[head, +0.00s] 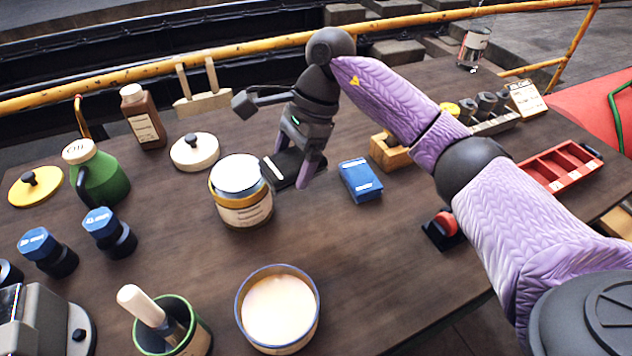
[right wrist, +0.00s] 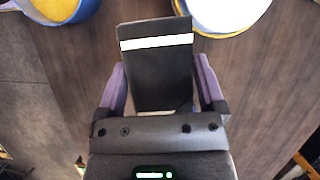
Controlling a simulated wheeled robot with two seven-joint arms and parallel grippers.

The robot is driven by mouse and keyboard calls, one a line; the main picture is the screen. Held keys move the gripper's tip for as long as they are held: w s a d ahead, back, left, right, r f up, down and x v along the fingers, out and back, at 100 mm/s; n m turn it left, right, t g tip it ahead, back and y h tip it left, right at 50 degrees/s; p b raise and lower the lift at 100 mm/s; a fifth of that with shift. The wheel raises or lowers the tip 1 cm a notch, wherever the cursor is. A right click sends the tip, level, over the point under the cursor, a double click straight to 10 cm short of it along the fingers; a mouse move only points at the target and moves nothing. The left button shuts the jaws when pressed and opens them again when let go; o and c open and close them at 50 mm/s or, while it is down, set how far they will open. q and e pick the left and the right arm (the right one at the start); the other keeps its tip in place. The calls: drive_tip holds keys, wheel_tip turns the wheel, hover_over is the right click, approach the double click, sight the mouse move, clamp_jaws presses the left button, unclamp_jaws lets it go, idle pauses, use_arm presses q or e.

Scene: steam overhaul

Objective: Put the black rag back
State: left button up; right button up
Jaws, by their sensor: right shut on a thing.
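The black rag (head: 286,163), a dark flat folded piece with a white stripe, is between the fingers of my right gripper (head: 290,172). In the right wrist view the rag (right wrist: 157,80) stands out past the purple fingers of the gripper (right wrist: 160,95), its white stripe near the far end. The rag is just right of a white-topped tin with a yellow band (head: 242,213); its left end overlaps the tin's edge in the head view, and I cannot tell whether they touch. My left gripper is out of view.
A blue packet (head: 360,181) lies right of the rag, with a wooden block (head: 390,152) behind it. A cream-filled bowl (head: 278,310) stands in front, a white lid (head: 194,151) behind left. A red tray (head: 556,167) lies right. The table's middle front is clear.

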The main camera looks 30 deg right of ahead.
sight(306, 191)
drive_tip(key=w+d+f+m+t+h+b, duration=0.15)
drive_tip(key=w+d+m+t, duration=0.3)
drive_tip(key=m, duration=0.55)
drive_tip(key=shift+m+g, duration=0.35)
drive_tip(key=shift+m, duration=0.05)
drive_tip(key=f+b, duration=0.1)
drive_tip(key=f, duration=0.2)
drive_tip(key=f+b, duration=0.1)
drive_tip(key=f, duration=0.3)
drive_tip(key=d+f+b, duration=0.1)
drive_tip(key=f, duration=0.2)
drive_tip(key=shift+s+f, duration=0.1)
drive_tip(key=shift+f, duration=0.2)
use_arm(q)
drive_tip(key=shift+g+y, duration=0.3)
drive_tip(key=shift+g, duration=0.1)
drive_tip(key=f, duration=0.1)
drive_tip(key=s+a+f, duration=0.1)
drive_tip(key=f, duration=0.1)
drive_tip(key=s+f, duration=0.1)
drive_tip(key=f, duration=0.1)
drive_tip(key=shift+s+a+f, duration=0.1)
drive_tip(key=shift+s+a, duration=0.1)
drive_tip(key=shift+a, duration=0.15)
